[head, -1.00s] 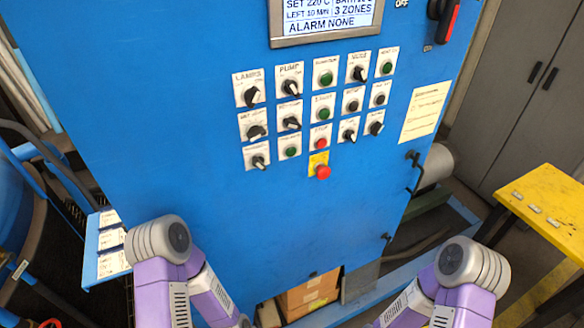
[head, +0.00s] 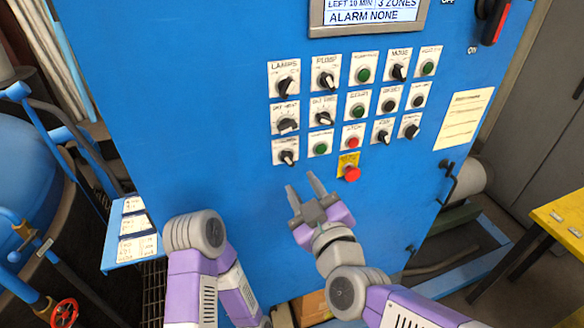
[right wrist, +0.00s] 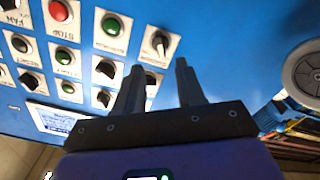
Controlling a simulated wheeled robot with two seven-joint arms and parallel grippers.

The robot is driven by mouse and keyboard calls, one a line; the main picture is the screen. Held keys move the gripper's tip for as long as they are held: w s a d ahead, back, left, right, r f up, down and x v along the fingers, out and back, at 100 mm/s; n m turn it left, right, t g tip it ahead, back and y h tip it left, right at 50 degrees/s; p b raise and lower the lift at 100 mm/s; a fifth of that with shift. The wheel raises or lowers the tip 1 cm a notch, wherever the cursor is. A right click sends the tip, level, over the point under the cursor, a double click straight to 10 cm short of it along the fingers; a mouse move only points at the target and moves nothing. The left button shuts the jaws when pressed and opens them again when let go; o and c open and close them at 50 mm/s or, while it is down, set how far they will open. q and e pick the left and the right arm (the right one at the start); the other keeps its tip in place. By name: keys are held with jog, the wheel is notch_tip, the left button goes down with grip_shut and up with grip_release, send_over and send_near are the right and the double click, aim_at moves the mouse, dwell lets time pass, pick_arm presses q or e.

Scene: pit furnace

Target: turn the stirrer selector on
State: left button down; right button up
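The selectors are black knobs on white plates on the blue panel. The label of the bottom-left selector (head: 286,156) is too blurred to read for sure, so I cannot confirm which one is the stirrer. Its pointer is tilted. In the right wrist view, where the panel appears upside down, a selector (right wrist: 160,43) shows just beyond my fingertips. My right gripper (head: 301,181) is open and empty, below the bottom row in the head view. Its two fingers also show apart in the right wrist view (right wrist: 160,66). My left gripper is out of view.
Beside the bottom-left selector is a green button (head: 320,149). A red stop button (head: 352,142) and a red mushroom button (head: 351,174) are to the right. A screen (head: 370,14) is above. A yellow table (head: 562,222) stands at right; a label shelf (head: 112,240) juts out at left.

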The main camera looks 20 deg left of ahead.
aim_at(289, 162)
jog(key=x, duration=0.7)
jog(key=shift+w+a+b, duration=0.15)
jog(key=shift+b, duration=0.15)
grip_shut()
